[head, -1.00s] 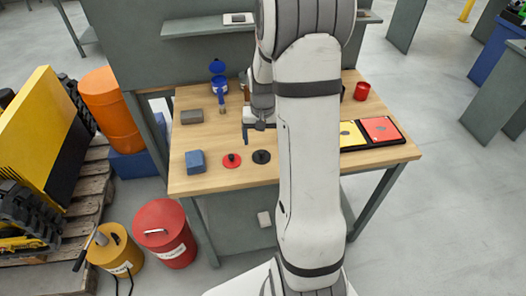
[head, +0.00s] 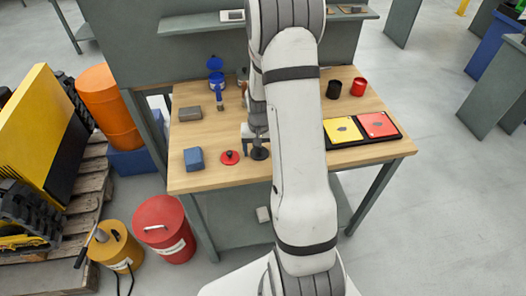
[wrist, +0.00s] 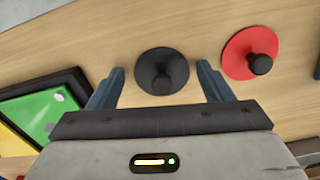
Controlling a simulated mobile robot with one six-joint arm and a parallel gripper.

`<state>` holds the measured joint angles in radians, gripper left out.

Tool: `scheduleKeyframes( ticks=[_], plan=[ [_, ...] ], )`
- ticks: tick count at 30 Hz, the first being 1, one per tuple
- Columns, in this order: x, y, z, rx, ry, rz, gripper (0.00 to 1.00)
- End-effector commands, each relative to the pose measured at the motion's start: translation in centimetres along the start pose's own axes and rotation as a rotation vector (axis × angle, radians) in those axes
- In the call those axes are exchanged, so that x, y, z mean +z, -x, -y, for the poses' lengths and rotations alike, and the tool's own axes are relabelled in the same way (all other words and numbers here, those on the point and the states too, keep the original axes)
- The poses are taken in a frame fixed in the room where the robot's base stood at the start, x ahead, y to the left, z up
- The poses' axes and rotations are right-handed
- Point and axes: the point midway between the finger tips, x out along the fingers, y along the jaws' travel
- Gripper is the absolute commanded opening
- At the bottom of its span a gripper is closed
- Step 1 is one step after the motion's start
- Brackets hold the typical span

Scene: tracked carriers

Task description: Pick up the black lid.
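The black lid (head: 261,154), a flat disc with a round knob, lies on the wooden table near its front edge, partly hidden by my gripper. My gripper (head: 254,140) points down over it. In the wrist view the black lid (wrist: 150,62) shows whole, its knob between the two blue-grey fingers. My gripper (wrist: 160,72) is open, with a gap on each side of the lid. I cannot tell its exact height above the table. The red lid (head: 229,158), also with a black knob, lies just left of the black lid; it shows in the wrist view (wrist: 240,62) right of the fingers.
A blue block (head: 193,159) lies left of the red lid. A black cup (head: 333,89) and red cup (head: 358,86) stand at the back right. A black tray (head: 352,139) holds coloured panels at the right.

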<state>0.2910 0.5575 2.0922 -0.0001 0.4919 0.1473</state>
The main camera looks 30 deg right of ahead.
Motion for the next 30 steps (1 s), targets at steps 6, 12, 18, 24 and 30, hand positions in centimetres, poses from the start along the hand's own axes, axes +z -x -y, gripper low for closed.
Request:
scheduleKeyframes(
  ticks=[6, 12, 18, 24, 30],
  plan=[
    [0.0, 0.0, 0.0, 0.000, 0.001, 0.000, 0.55],
    [0.0, 0.0, 0.0, 0.000, 0.001, 0.000, 0.39],
    [0.0, 0.0, 0.1, 0.000, 0.001, 0.000, 0.35],
    [-0.1, 1.1, 0.1, 0.000, 0.001, -0.003, 0.35],
    [-0.1, 5.0, 0.1, -0.001, 0.002, -0.007, 0.35]
  ],
)
